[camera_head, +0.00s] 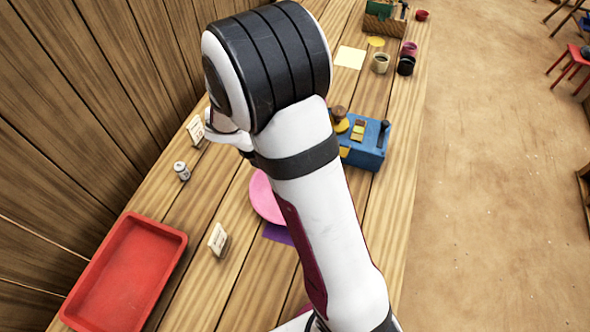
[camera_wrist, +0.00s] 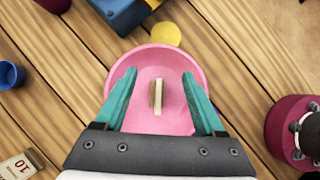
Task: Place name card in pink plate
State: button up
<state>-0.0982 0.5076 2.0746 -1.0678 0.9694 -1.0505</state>
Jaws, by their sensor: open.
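The pink plate (camera_wrist: 191,62) lies on the wooden table and shows partly in the head view (camera_head: 264,198), behind my arm. In the wrist view a small wooden name card (camera_wrist: 156,96), seen edge-on from above, is inside the plate's outline near its middle. My gripper (camera_wrist: 159,77) is open, with its two teal fingers on either side of the card and a gap visible on both sides. In the head view my arm hides the gripper and this card.
Other cards stand on the table, one near the red tray (camera_head: 178,239), at its right (camera_head: 218,240), and one by the wall (camera_head: 196,130). A blue box (camera_head: 371,145) is right of my arm. A yellow disc (camera_wrist: 166,34) adjoins the plate; a blue cup (camera_wrist: 11,74) is left.

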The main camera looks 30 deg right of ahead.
jog(key=s+a+r+m+y, duration=0.4)
jog(key=s+a+r+m, duration=0.2)
jog(key=s+m, duration=0.4)
jog(key=s+a+r+m+y, duration=0.4)
jog(key=s+a+r+m, duration=0.2)
jog(key=s+m, duration=0.5)
jog(key=shift+m, duration=1.1)
